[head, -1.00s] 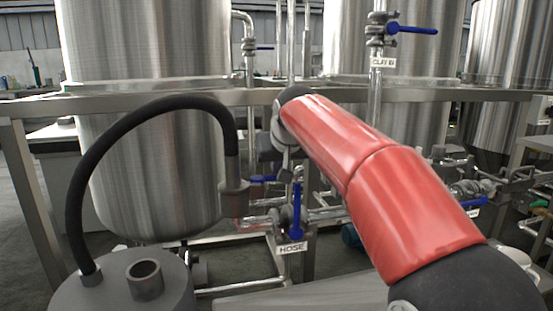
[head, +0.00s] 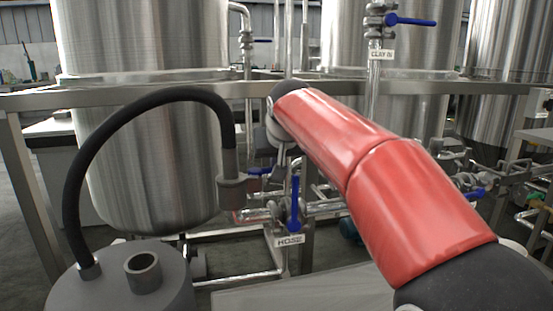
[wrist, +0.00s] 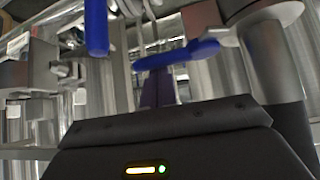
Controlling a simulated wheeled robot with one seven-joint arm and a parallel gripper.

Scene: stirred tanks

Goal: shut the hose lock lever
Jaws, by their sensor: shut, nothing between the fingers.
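The hose lock lever (wrist: 175,55) is a blue handle beside the grey hose coupling (wrist: 262,12) in the wrist view. It sticks out sideways to the left from the coupling. In the head view the blue lever (head: 260,171) shows partly, just right of the coupling (head: 232,190) at the end of the black hose (head: 150,103). My gripper (wrist: 157,78) is shut and empty, with its narrow fingers just below the lever in the wrist view. I cannot tell whether they touch it. In the head view the fingers are not clear behind my red arm.
An upright blue valve handle (head: 295,190) stands above the HOSE label (head: 289,240), close right of the coupling; it also hangs into the wrist view (wrist: 96,25). A grey lidded vessel (head: 115,285) stands at front left. A steel frame rail (head: 180,92) crosses before the tanks.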

